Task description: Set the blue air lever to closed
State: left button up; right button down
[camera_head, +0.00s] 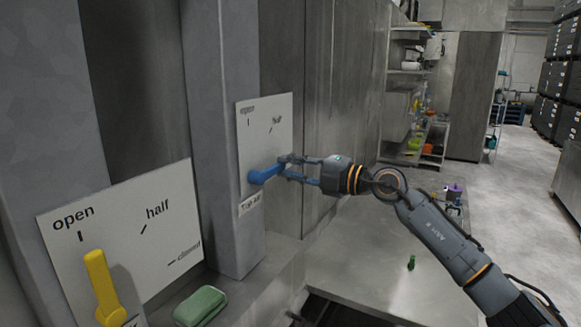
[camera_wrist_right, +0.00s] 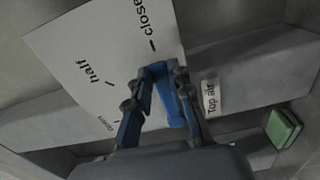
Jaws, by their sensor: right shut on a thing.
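The blue air lever (camera_head: 264,174) is mounted on a white plate (camera_head: 262,125) with "open" and "half" marks, on a grey post. It points to the right and slightly up in the head view. My right gripper (camera_head: 285,168) is shut on its outer end and covers the plate area where "closed" would show. In the right wrist view, the blue lever (camera_wrist_right: 160,72) lies between the fingers of the right gripper (camera_wrist_right: 157,92), its end close to the "closed" mark. A "Top air" label (camera_wrist_right: 211,96) is beside it. My left gripper is not in view.
A yellow lever (camera_head: 102,286) on a nearer plate points up near "open". A green block (camera_head: 200,306) lies on the ledge below. A low metal table (camera_head: 350,255) with a small green item (camera_head: 411,262) stands under my right arm. Shelves (camera_head: 410,130) stand behind.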

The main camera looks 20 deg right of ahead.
jog(key=c, duration=1.2)
grip_release()
jog(key=shift+s+d+f, duration=0.1)
jog(key=shift+s+d, duration=0.25)
jog(key=v, duration=1.1)
jog(key=shift+d, duration=0.1)
